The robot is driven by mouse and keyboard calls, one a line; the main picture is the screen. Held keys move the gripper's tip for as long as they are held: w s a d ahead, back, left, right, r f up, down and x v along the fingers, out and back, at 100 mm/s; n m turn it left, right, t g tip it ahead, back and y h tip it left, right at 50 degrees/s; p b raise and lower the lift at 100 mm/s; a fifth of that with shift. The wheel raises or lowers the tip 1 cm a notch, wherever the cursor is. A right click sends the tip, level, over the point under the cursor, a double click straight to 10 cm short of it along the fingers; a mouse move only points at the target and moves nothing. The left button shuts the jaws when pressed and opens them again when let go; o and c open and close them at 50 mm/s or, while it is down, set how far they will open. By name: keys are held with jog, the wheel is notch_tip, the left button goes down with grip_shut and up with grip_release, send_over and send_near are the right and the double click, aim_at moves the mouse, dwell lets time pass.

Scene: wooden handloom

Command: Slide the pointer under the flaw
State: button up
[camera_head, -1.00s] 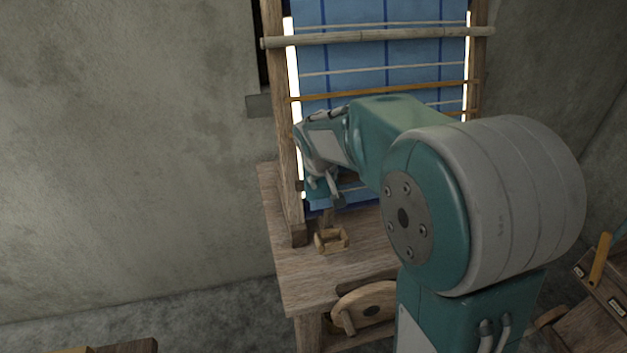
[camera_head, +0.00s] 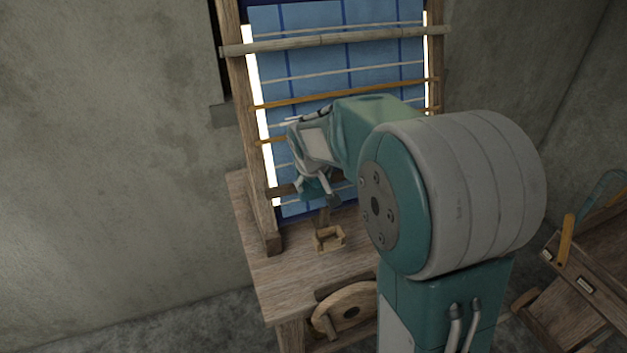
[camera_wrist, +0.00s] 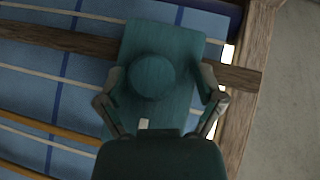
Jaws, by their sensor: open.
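A teal plate with a round knob (camera_wrist: 152,76), which looks like the pointer, sits across a dark wooden rail (camera_wrist: 60,40) in front of the blue cloth (camera_wrist: 205,25). My gripper (camera_wrist: 161,84) is open, with one finger on each side of the plate and knob; I cannot tell whether they touch. A small pale mark (camera_wrist: 143,124) shows at the plate's lower end. In the head view my gripper (camera_head: 318,190) is low on the loom, left of the cloth's middle, and partly hides the plate. I cannot make out the flaw.
The loom's left post (camera_head: 257,150) stands close to the left of my gripper. A small wooden open frame (camera_head: 329,239) shows below it, over the table (camera_head: 275,275). A round bar (camera_head: 330,40) and thin rods cross the cloth above. A wooden wheel (camera_head: 345,312) is below.

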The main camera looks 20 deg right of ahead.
jog(key=v, duration=1.2)
jog(key=shift+w, duration=0.1)
jog(key=s+a+f+y, duration=0.1)
jog(key=s+a, duration=0.1)
jog(key=s, duration=0.9)
jog(key=s+a+f+m+y, duration=0.1)
jog(key=s+a+f, duration=0.1)
jog(key=s, duration=1)
jog(key=shift+a+m+t, duration=0.3)
jog(key=shift+a+t, duration=0.1)
jog(key=shift+a, duration=0.2)
